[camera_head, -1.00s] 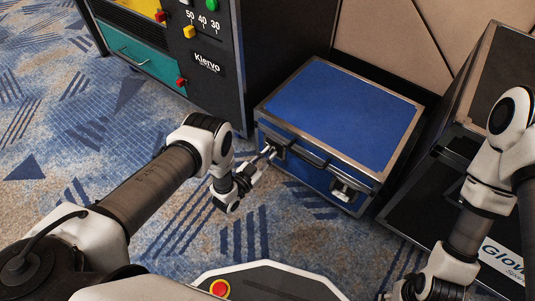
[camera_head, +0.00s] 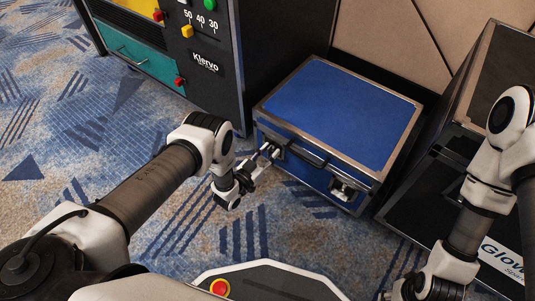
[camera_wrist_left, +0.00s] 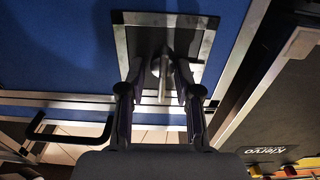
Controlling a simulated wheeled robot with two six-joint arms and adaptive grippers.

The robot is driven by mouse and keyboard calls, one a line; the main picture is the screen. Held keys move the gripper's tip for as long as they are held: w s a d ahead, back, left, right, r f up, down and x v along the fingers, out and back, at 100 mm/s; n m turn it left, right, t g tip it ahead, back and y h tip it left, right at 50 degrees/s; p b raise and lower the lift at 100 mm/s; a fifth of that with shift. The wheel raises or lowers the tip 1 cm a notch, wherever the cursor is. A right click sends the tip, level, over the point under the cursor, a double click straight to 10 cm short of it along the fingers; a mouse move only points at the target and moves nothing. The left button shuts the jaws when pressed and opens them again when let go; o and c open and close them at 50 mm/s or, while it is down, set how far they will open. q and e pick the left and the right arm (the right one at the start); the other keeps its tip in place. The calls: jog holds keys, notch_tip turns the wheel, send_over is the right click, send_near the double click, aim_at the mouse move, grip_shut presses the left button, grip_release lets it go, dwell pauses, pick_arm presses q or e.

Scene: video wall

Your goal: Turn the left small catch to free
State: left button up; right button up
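The blue case (camera_head: 340,120) with metal edges lies closed on the carpet. Its left small catch (camera_wrist_left: 163,68) is a grey metal piece on a dark, metal-framed plate in the left wrist view. My left gripper (camera_head: 270,151) is at the left end of the case's front, where it mostly hides this catch in the head view. In the left wrist view my left gripper (camera_wrist_left: 162,72) has one finger on each side of the catch, with gaps showing; contact is unclear. My right gripper (camera_head: 428,290) is at the bottom edge, its fingers not visible.
The right catch (camera_head: 343,189) is on the case's front, and a black handle (camera_head: 308,155) lies between the catches. A dark cabinet (camera_head: 285,40) stands behind left. A black box (camera_head: 425,185) stands close on the right. Carpet in front is clear.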

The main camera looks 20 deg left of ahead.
pick_arm(q)
jog(key=shift+s+a+f, duration=0.2)
jog(key=shift+s+a, duration=0.1)
jog(key=shift+s, duration=0.25)
jog(key=v, duration=1.1)
jog(key=shift+d+r, duration=0.1)
